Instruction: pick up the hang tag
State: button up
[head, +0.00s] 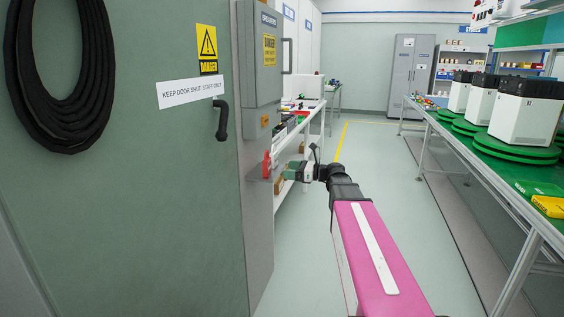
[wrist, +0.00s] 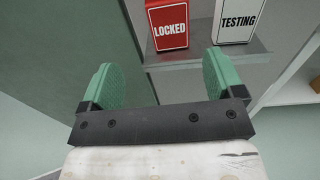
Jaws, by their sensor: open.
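Two tag-like pieces show at the top of the wrist view: a red one marked LOCKED (wrist: 168,24) and a white one marked TESTING (wrist: 236,20). I cannot tell which is the hang tag. Their upper parts are cut off by the frame, and they are at a narrow grey ledge (wrist: 250,55). My gripper (wrist: 158,75) is open, its green fingers apart with nothing between them. The red piece is beyond the gap between the fingers; the white one is beyond and right of the right finger. In the head view my gripper (head: 293,171) is beside a red piece (head: 266,165) on the cabinet's side.
A large green-grey cabinet (head: 150,200) with a black cable coil (head: 60,140) fills the left. White shelves (head: 290,150) stand behind my gripper. A green-topped bench (head: 470,150) with white machines (head: 525,108) runs along the right. The aisle floor (head: 370,145) between is clear.

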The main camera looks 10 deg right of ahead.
aim_at(270, 165)
jog(key=x, duration=0.5)
jog(key=shift+w+a+r, duration=0.1)
jog(key=shift+w+r, duration=0.15)
jog(key=shift+w, duration=0.15)
jog(key=x, duration=0.5)
jog(key=shift+w+r, duration=0.1)
jog(key=shift+w, duration=0.25)
jog(key=c, duration=1)
